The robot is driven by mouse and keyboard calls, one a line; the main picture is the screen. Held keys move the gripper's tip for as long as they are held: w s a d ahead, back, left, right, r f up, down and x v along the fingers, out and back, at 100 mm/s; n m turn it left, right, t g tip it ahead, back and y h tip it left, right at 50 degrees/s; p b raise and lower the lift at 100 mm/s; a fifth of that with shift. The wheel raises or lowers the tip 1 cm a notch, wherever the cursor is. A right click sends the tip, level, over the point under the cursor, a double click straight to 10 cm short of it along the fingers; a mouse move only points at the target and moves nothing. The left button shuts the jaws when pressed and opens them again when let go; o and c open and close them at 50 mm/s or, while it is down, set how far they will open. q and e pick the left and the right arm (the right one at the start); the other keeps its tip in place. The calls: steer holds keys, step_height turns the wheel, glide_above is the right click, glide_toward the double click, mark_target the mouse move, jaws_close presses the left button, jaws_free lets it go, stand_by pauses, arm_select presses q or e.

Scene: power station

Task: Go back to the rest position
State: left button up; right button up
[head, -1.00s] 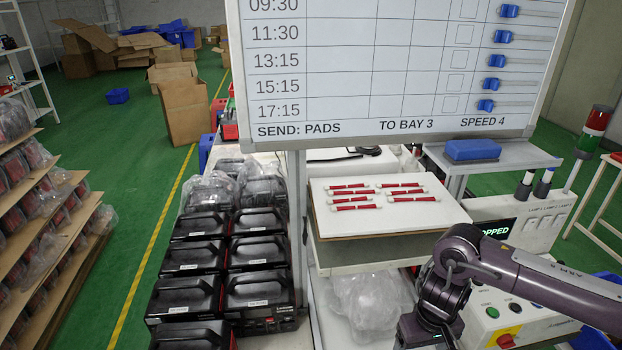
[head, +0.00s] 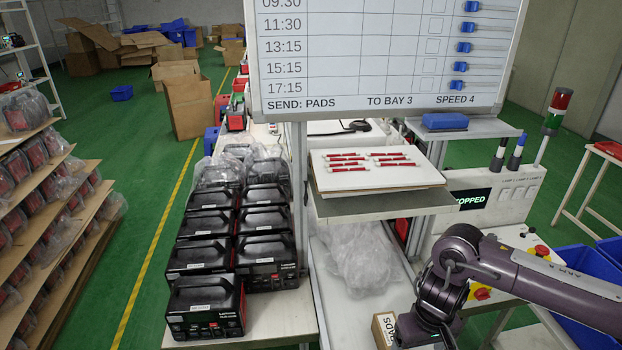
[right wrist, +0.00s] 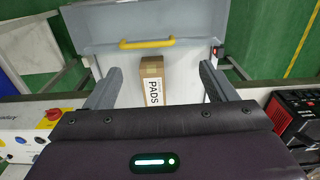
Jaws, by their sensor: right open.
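My right arm (head: 500,265) comes in from the right in the head view, over the front of the control panel. Its gripper shows in the right wrist view (right wrist: 160,90), with the two fingers wide apart and nothing between them. A small cardboard box marked PADS (right wrist: 152,88) lies on a pale surface below the fingers. The box also shows in the head view (head: 384,328), partly hidden by my right arm. My left gripper is not in view.
A whiteboard (head: 390,55) stands above a raised board (head: 400,182) with several red-and-white tubes. Black boxed units (head: 205,305) fill the left table. Clear plastic bags (head: 355,265) lie below the board. A control panel (head: 500,190) reads STOPPED.

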steer(key=s+a+f+n+t+y, duration=0.15)
steer(key=a+n+y, duration=0.35)
steer(key=a, duration=1.3)
steer(key=s+a+r+n+t+y, duration=0.1)
steer(key=a+r+t+y, duration=0.1)
steer(key=a+r+t, duration=0.5)
steer(key=s+d+m+g+h, duration=0.1)
steer(key=d+m+h, duration=0.3)
steer(key=d, duration=0.6)
steer(key=s+d+f+m+g+h, duration=0.2)
steer(key=s+d+f+g+h, duration=0.15)
steer(key=s+d, duration=0.8)
step_height(320, 180, down, 38)
steer(key=d+g+b, duration=0.2)
steer(key=b, duration=0.4)
arm_select(q)
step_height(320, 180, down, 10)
steer(key=b, duration=0.4)
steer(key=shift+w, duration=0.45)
arm_select(e)
steer(key=s+d+f+g, duration=0.1)
steer(key=s+d+f, duration=0.2)
steer(key=s+f, duration=1.7)
steer(key=shift+f+n, duration=0.3)
steer(key=shift+f, duration=0.1)
